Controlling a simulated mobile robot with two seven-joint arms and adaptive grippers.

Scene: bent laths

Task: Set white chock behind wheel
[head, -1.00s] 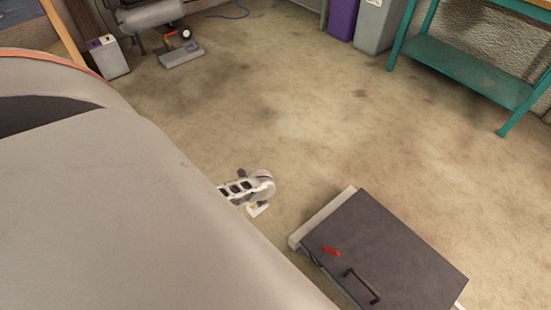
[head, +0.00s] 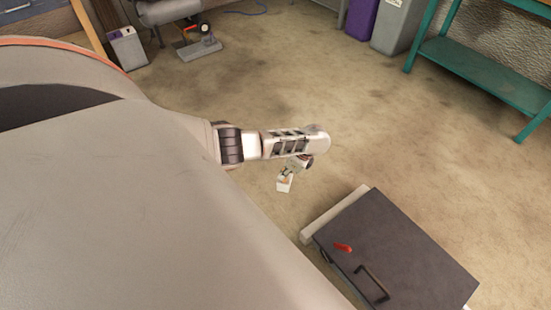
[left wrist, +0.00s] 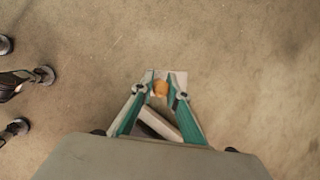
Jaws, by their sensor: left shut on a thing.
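My left gripper (head: 288,172) hangs from my outstretched arm, above the bare floor in the head view. It is shut on a small white chock (head: 285,185) with an orange spot. In the left wrist view, the green fingers of my left gripper (left wrist: 161,88) close around the orange part, and the white of the chock (left wrist: 179,77) shows beyond the fingertips. Black caster wheels (left wrist: 44,75) show at the left edge of that view, apart from the chock. I cannot tell which wheel the task means. My right gripper is not in view.
A dark cabinet (head: 420,250) with a handle and a red item (head: 343,248) on it stands to the right of my gripper, a pale bar (head: 335,215) along its side. A teal bench (head: 480,70) and bins (head: 398,25) are at the back. The middle floor is clear.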

